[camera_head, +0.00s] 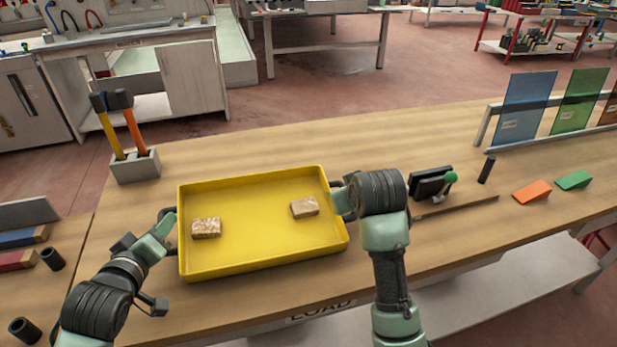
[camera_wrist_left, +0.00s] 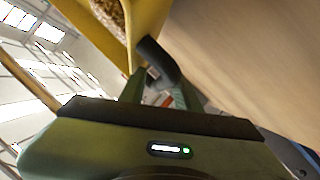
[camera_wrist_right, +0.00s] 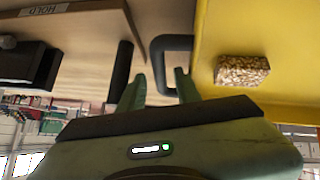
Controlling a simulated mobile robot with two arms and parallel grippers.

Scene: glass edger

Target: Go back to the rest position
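A yellow tray (camera_head: 262,261) sits on the wooden table with two speckled tan blocks in it, one at the left (camera_head: 206,228) and one at the right (camera_head: 304,207). My left gripper (camera_head: 165,220) is at the tray's left black handle. In the left wrist view the fingers (camera_wrist_left: 160,88) stand apart with the handle (camera_wrist_left: 157,60) between or just beyond them. My right gripper (camera_head: 341,198) is at the right handle, partly hidden by its own wrist. In the right wrist view its fingers (camera_wrist_right: 160,88) are spread beside the black handle loop (camera_wrist_right: 158,55), with gaps visible.
A grey holder (camera_head: 136,167) with two hammers stands behind the tray at left. Right of my right arm are a device with a green-knobbed lever (camera_head: 450,178), an orange wedge (camera_head: 531,192) and a green wedge (camera_head: 574,180). Coloured panels (camera_head: 525,105) stand in a rack at back right.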

